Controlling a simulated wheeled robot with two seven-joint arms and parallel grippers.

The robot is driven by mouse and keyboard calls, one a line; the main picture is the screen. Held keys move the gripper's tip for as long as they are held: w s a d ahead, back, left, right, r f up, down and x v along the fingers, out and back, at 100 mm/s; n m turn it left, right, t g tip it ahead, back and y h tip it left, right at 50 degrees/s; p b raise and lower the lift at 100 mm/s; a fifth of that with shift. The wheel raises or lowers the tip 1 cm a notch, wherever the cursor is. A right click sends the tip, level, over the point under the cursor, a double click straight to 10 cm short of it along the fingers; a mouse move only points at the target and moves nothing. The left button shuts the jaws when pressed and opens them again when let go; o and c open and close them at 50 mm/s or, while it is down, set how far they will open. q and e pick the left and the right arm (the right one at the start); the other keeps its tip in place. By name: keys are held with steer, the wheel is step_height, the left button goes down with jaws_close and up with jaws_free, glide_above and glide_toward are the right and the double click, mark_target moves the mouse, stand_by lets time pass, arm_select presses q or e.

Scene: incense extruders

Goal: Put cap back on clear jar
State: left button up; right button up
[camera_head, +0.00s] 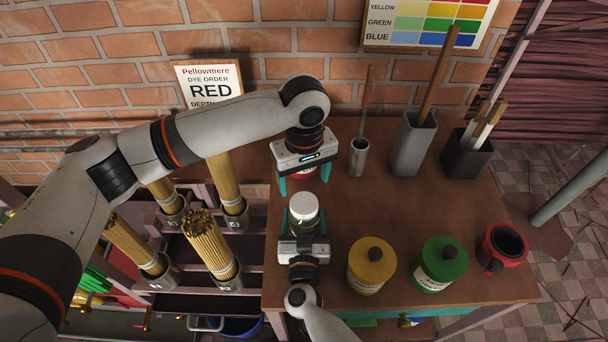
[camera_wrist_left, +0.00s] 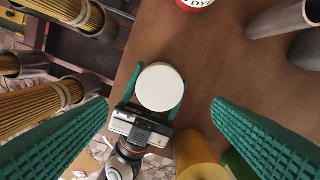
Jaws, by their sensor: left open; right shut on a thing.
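A clear jar (camera_head: 300,228) stands upright between the fingers of my right gripper (camera_head: 303,222), which is shut on it. A round white cap (camera_head: 304,206) shows on top of the jar; I cannot tell whether it is fully seated. In the left wrist view the cap (camera_wrist_left: 160,87) is a pale disc between the right gripper's teal fingers, hiding the jar. My left gripper (camera_head: 305,184) is open and empty, behind and above the jar. Its two teal fingers are wide apart in the left wrist view (camera_wrist_left: 162,108), with the cap visible between and beyond them.
A red dye jar (camera_wrist_left: 196,3) is partly hidden beyond my left gripper. Yellow (camera_head: 371,266) and green (camera_head: 440,264) jars and a red pot (camera_head: 502,248) stand at the front right. Metal holders (camera_head: 412,148) stand behind. Incense bundles (camera_head: 208,246) fill the left rack. The middle-right table (camera_head: 400,210) is clear.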

mark_target(304, 203)
arm_select(q)
steer(key=shift+f, duration=3.95)
